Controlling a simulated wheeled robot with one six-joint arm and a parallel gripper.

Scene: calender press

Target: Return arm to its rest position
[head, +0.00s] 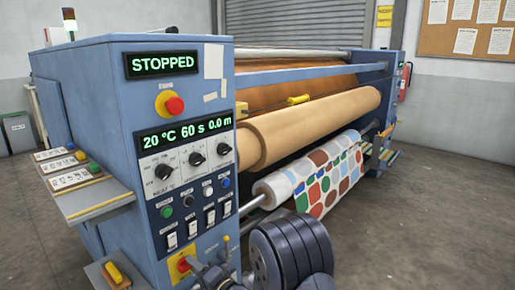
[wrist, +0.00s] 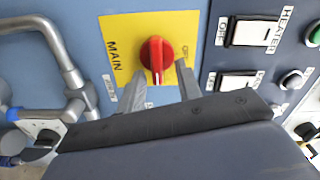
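The red main switch (wrist: 157,54) sits on a yellow plate marked MAIN in the wrist view; its handle is roughly upright there. It also shows low on the press front in the head view (head: 183,265). Whether a finger touches the plate or knob, I cannot tell. My dark arm (head: 290,255) reaches in from the bottom of the head view, low in front of the press.
The blue press (head: 100,75) reads STOPPED, 20 °C, 60 s, 0.0 m. A patterned roll (head: 325,175) and tan roller (head: 310,130) lie behind my arm. A metal handle (wrist: 65,65) is left of the switch; heater rockers (wrist: 255,32) are right. The floor at right is clear.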

